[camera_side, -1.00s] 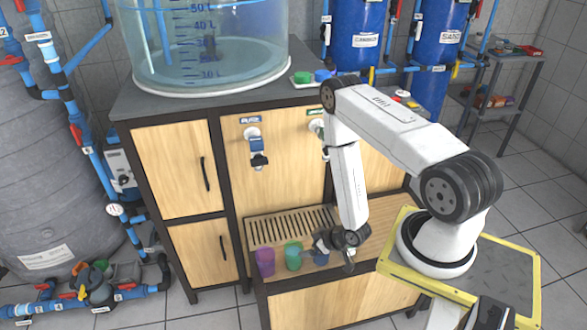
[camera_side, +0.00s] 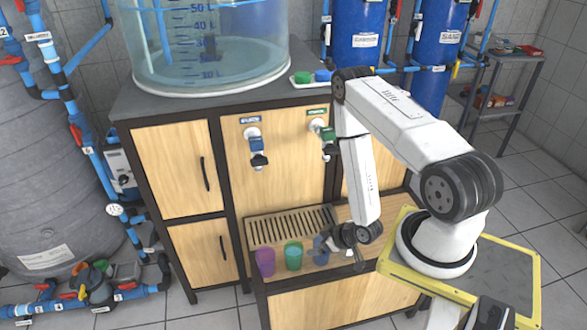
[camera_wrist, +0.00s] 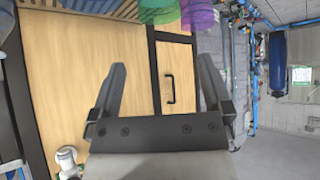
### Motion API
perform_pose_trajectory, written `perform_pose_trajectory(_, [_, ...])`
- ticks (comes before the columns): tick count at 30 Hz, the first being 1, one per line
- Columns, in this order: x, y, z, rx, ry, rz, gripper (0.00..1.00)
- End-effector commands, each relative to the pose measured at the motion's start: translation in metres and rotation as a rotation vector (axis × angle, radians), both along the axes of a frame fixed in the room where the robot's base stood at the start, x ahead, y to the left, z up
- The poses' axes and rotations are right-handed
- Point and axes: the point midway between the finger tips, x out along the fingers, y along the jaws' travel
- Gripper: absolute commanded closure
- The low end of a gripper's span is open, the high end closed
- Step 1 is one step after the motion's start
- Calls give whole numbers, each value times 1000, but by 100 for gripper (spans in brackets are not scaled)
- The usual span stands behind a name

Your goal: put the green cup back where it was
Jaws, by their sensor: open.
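The green cup (camera_side: 293,257) stands upright on the wooden ledge in front of the slotted drain grille (camera_side: 290,226), between a purple cup (camera_side: 265,262) and a blue cup (camera_side: 321,251). My gripper (camera_side: 328,240) is open, to the right of the green cup and close by the blue cup, partly covering it in the side view. In the wrist view the green cup (camera_wrist: 158,11) and purple cup (camera_wrist: 198,14) are cut off at the top edge, beyond my spread fingers (camera_wrist: 162,72). Nothing shows between the fingers.
Two dispensing taps, one blue (camera_side: 257,145) and one green (camera_side: 328,138), hang on the cabinet front above the grille. A large water tank (camera_side: 210,45) stands on top, with a small tray of coloured lids (camera_side: 312,78) beside it. The grille surface looks clear.

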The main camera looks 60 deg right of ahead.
Motion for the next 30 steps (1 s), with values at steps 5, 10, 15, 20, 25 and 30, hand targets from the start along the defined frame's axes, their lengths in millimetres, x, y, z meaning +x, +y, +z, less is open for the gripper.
perform_pose_trajectory(5, [3,-1,3,-4,9,6,0])
perform_pose_trajectory(10, [15,-5,14,-18,42,23,0])
perform_pose_trajectory(15, [33,-8,36,-42,100,43,0])
perform_pose_trajectory(20, [49,-8,62,-64,165,54,0])
perform_pose_trajectory(25, [62,-3,93,-81,228,56,0])
perform_pose_trajectory(30, [70,6,125,-90,287,50,0])
